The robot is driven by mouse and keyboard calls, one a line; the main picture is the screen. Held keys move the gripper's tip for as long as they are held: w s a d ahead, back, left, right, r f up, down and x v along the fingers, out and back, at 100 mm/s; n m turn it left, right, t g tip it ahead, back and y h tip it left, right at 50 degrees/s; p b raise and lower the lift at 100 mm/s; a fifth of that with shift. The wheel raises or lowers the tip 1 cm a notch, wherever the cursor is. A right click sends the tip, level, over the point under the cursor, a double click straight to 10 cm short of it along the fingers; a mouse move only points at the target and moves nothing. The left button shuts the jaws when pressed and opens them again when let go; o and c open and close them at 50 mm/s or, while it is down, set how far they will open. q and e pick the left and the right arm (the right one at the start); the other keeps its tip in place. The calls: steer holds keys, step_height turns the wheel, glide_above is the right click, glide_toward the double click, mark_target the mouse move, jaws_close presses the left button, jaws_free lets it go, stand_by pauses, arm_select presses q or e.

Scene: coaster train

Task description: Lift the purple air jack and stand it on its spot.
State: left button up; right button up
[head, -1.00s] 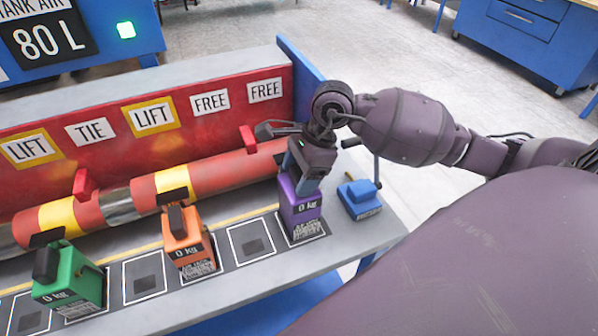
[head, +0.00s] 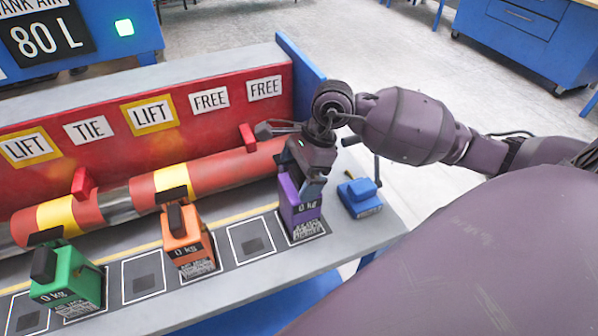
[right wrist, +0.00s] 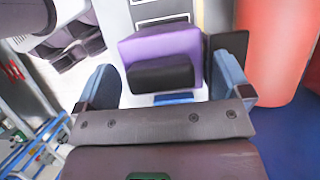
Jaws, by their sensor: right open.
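The purple air jack (head: 298,218), marked "0 kg", stands upright on the outlined square at the right end of the row on the bench. My right gripper (head: 300,187) is open at its top and hides part of it. In the right wrist view, the purple jack (right wrist: 165,47) with its black pad lies ahead of the gripper (right wrist: 166,90), between the lines of the two spread blue fingers. I cannot tell whether a finger touches it. Empty outlined squares show left of the purple jack (head: 251,240) and between the other jacks (head: 143,277). My left gripper is not in view.
An orange jack (head: 186,243) and a green jack (head: 72,277) stand in the row to the left. A red and yellow pipe (head: 205,182) runs behind them. A small blue device (head: 360,197) stands close right of the purple jack. A blue end panel (head: 302,85) rises behind.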

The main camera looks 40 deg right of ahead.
steer(key=shift+f, duration=0.1)
steer(key=shift+d, duration=0.1)
steer(key=shift+d+r, duration=0.1)
steer(key=shift+r, duration=0.4)
steer(key=v, duration=1)
steer(key=shift+s, duration=0.1)
